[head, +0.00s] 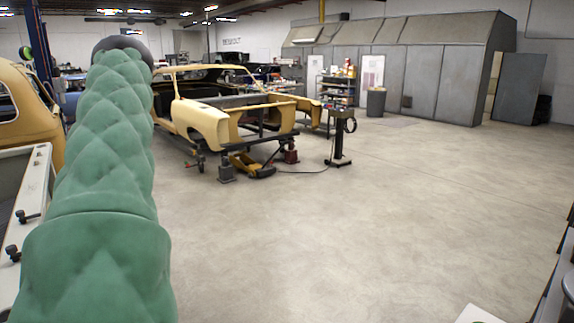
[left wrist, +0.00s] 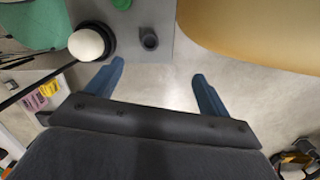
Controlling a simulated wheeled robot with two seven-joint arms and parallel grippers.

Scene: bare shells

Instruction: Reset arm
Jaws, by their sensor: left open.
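My left arm, in a green quilted cover, reaches up the left side of the head view and ends in a dark cap. Its fingers do not show there. In the left wrist view my left gripper (left wrist: 157,70) has two blue fingers spread wide apart. Nothing is between them, and pale floor shows behind. My right gripper is in neither view.
A yellow car shell (head: 207,118) stands on supports left of centre. A wheeled stand (head: 339,150) is beside it. Another yellow body (head: 45,112) is at the left edge. Grey cabinets (head: 425,80) line the back. The concrete floor (head: 400,215) is clear at centre right.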

